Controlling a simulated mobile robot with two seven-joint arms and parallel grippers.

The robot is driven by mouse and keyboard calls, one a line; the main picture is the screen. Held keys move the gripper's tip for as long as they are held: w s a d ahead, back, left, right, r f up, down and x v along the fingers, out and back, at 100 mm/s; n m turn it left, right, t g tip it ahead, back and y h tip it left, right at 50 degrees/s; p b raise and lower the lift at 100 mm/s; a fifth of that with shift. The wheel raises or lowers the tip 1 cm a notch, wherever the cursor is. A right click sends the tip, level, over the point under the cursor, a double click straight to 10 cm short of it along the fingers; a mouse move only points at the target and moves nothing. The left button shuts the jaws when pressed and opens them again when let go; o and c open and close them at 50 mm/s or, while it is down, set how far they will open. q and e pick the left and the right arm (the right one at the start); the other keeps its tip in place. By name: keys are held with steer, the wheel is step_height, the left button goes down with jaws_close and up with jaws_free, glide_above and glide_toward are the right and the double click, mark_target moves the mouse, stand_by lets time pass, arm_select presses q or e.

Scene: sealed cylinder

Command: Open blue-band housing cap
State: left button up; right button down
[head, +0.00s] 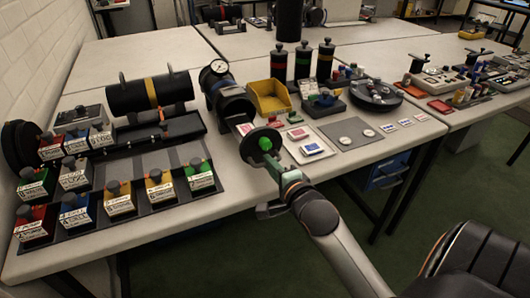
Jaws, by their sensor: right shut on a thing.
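A dark horizontal housing (232,103) with a white-faced gauge (219,67) lies near the middle of the table. I cannot clearly make out its band colour. I cannot tell whether the cap touches the housing. My right gripper (279,167) comes in from the lower right and is shut at the cap's near side. Its fingertips are partly hidden, and the cap seems to be what it holds. My left gripper is not in view.
A black cylinder with a yellow band (151,91) lies in a rack at left, behind several labelled blocks (120,198). A yellow bin (269,97), upright banded canisters (302,62) and a grey mat (352,133) are to the right. The table's front edge runs below the gripper.

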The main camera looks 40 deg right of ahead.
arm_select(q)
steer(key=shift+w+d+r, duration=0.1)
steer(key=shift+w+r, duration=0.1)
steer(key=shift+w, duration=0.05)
arm_select(e)
steer(key=shift+s, duration=0.2)
steer(key=shift+a, duration=0.1)
steer(key=c, duration=0.9)
jaws_free()
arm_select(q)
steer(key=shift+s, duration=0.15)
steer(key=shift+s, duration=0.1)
